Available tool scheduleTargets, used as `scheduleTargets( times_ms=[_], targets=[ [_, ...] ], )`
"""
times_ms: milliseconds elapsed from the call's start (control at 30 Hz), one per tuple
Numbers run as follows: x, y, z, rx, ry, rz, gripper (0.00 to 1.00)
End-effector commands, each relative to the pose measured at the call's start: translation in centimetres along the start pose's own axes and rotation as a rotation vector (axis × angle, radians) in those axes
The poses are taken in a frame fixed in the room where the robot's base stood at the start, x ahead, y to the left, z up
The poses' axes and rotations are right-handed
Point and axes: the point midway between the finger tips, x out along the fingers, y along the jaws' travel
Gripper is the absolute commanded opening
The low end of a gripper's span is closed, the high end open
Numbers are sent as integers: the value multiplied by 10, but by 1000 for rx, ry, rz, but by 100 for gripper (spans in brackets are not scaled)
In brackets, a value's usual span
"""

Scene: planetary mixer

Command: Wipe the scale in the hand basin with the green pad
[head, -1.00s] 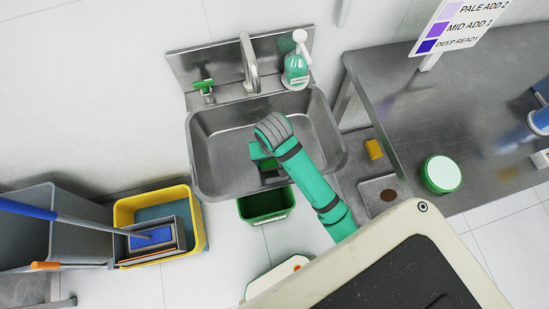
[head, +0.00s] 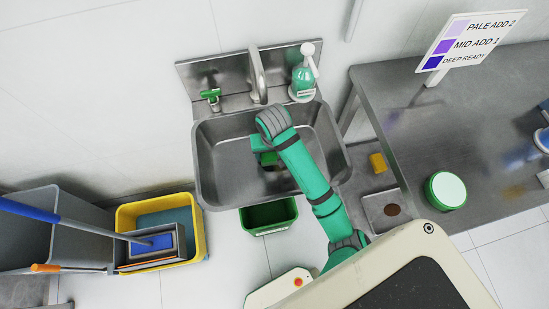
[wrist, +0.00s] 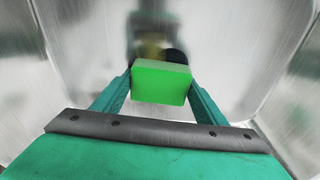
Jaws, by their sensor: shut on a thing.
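The hand basin (head: 222,160) is a steel sink against the wall. My green arm reaches over it, and my gripper (wrist: 160,88) is down inside the basin. In the wrist view the gripper is shut on the green pad (wrist: 160,80), a bright green block held between its two fingers. In the head view a part of the pad (head: 266,157) shows below my wrist. Beyond the pad, a blurred brownish-yellow patch and dark shapes show on the basin surface in the wrist view; I cannot tell whether the patch is scale. Whether the pad touches the basin is unclear.
A steel table (head: 415,120) stands right, a yellow mop bucket (head: 197,222) left.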

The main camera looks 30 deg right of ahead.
Motion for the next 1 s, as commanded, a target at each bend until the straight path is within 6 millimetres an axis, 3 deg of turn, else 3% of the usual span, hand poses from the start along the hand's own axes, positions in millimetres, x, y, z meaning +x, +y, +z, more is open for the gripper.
scheduleTargets(
  times_ms=[533,1000],
  targets=[
    [1,-3,-10,-4,-1,-1,40],
    [-39,-3,-16,-10,6,2,40]
  ],
)
